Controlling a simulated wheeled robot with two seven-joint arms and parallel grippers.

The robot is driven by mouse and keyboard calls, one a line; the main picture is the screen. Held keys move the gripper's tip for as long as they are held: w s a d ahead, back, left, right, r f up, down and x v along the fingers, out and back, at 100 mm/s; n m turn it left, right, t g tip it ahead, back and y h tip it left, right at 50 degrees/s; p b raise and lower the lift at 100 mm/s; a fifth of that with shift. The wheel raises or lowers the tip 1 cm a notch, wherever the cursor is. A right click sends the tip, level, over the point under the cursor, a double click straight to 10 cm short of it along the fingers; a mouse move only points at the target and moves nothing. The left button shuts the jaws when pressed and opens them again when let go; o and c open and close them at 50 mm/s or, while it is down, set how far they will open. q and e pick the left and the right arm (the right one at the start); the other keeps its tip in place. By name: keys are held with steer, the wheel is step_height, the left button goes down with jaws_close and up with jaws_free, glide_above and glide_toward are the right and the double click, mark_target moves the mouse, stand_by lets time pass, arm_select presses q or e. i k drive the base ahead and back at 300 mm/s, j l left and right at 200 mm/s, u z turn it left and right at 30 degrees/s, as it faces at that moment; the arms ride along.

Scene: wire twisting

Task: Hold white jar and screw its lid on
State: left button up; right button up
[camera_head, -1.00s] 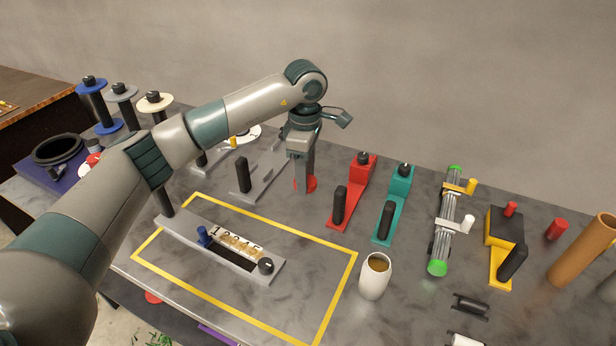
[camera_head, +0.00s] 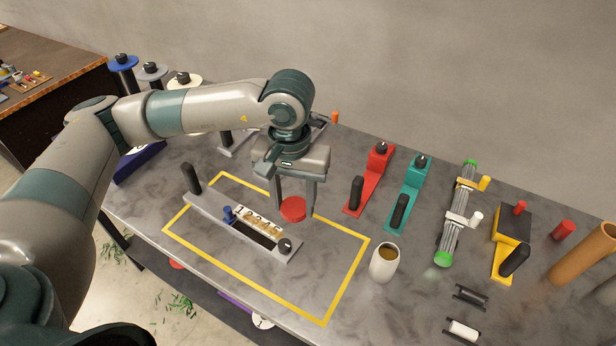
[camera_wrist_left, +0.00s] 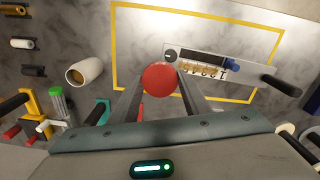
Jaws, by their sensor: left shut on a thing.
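The white jar (camera_head: 384,263) stands upright and open on the table, right of the yellow outline, with brownish contents showing. It also shows in the left wrist view (camera_wrist_left: 84,71). My left gripper (camera_head: 294,208) points down, shut on a red round lid (camera_head: 293,209), near the back right part of the yellow outline. In the left wrist view the red lid (camera_wrist_left: 160,78) sits between the two fingertips. The lid is apart from the jar, to its left and farther back. My right gripper is not in view.
A grey fixture (camera_head: 240,222) with numbered slots lies within the yellow outline. Red (camera_head: 370,180) and teal (camera_head: 408,194) tools stand behind the jar. A bundle of rods with green ends (camera_head: 457,213) is to the right. Bare table surrounds the jar.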

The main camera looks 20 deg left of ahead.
mark_target(385, 261)
steer(key=j+z, duration=0.1)
steer(key=z, duration=0.3)
steer(key=j+z, duration=0.1)
steer(key=z, duration=0.35)
steer(key=k+j+z, duration=0.4)
steer(key=j, duration=0.2)
steer(key=k+j+z, duration=0.3)
steer(key=j+z, duration=0.15)
steer(key=k+j, duration=0.9)
steer(key=i+j+z, duration=0.05)
steer(key=j, duration=0.1)
